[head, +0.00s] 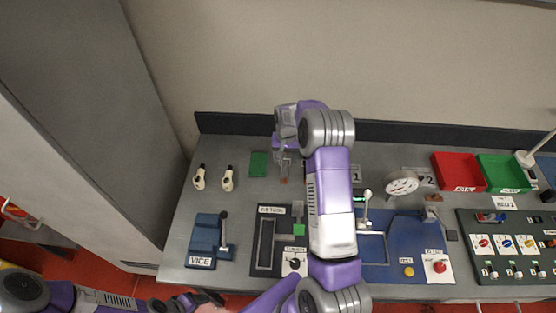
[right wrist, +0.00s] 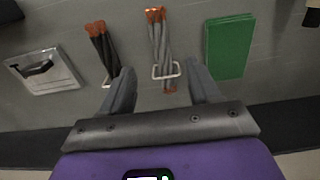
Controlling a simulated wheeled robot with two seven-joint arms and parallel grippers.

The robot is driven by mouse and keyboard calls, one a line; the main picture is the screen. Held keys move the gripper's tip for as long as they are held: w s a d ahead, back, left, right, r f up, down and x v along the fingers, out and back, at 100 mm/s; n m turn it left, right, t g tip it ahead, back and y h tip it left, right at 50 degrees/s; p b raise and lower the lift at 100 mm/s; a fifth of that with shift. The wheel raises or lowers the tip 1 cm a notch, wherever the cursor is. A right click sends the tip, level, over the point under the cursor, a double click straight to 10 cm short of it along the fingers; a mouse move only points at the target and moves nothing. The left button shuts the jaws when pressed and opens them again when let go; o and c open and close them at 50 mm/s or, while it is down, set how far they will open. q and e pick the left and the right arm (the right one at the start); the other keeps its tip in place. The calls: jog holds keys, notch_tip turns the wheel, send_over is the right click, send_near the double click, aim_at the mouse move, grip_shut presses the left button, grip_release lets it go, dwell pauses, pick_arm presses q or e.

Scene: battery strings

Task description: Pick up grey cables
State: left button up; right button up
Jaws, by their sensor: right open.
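The grey cables (right wrist: 160,40) are a bundle with orange-brown ends, with a pale wire bracket (right wrist: 167,71) across the lower part in the right wrist view. My right gripper (right wrist: 161,68) is open, its two fingertips on either side of the bundle's lower part; whether they are level with it I cannot tell. In the head view my right gripper (head: 285,168) is over the back of the bench, and the cables are mostly hidden there. My left arm is at the bottom left of the head view; its gripper's jaws are not clear.
A darker cable bundle (right wrist: 103,42) lies left of the grey one, and a green panel (right wrist: 228,45) is close on the right. The grey bench (head: 185,225) also holds a blue vice (head: 204,235), red bin (head: 458,172) and gauge (head: 401,184). A wall stands behind.

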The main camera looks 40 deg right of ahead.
aim_at(284, 169)
jog(key=f, duration=0.3)
jog(key=f+p, duration=0.1)
jog(key=f, duration=0.2)
jog(key=shift+a+f, duration=0.2)
jog(key=shift+f, duration=0.2)
grip_shut()
